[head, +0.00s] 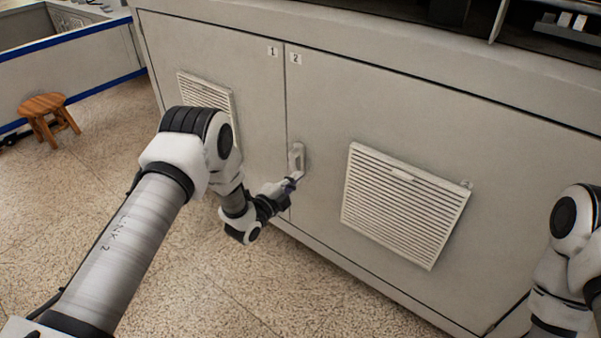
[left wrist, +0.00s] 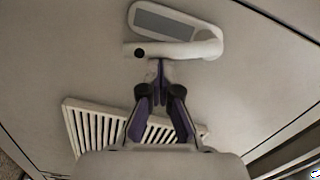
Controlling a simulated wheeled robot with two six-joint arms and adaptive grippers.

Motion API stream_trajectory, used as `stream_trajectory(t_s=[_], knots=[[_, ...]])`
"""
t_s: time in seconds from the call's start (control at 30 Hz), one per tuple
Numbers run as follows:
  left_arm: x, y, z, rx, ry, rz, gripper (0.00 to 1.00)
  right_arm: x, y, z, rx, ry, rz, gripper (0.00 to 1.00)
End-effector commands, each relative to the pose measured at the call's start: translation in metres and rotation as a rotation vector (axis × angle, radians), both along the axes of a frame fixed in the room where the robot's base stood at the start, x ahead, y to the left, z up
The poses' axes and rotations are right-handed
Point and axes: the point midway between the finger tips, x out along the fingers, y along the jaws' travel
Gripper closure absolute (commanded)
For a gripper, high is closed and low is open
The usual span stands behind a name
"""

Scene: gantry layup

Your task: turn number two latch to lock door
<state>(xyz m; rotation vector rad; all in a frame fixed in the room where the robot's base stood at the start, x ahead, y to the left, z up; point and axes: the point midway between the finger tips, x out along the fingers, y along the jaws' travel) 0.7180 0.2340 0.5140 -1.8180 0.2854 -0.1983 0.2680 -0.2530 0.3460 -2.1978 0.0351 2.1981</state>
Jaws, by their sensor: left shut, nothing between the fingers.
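The number two latch (head: 298,157) is a pale oblong fitting on the door marked 2 (head: 322,110), close to the seam with door 1. My left gripper (head: 293,179) is just below the latch in the head view. In the left wrist view its purple-sided fingers (left wrist: 160,75) are shut and empty, with the tips close to the lever; I cannot tell if they touch. My right gripper is out of view.
Door 1 (head: 215,50) stands left of the seam, flush with door 2. Louvred vents sit on door 2 (head: 404,205) and door 1 (head: 205,88). A wooden stool (head: 46,105) stands far left. The speckled floor (head: 190,285) before the cabinet is clear.

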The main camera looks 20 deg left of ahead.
Motion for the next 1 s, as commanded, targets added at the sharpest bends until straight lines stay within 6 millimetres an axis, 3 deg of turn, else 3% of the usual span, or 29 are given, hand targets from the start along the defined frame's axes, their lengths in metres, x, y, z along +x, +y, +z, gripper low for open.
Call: stream_trajectory(t_s=[0.23, 1.0], knots=[[0.003, 0.008, -0.005, 0.149, -0.054, 0.001, 1.0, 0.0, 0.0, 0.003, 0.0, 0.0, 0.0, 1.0], [0.005, 0.013, -0.008, 0.141, -0.052, 0.001, 1.0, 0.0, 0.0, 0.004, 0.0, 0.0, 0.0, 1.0]])
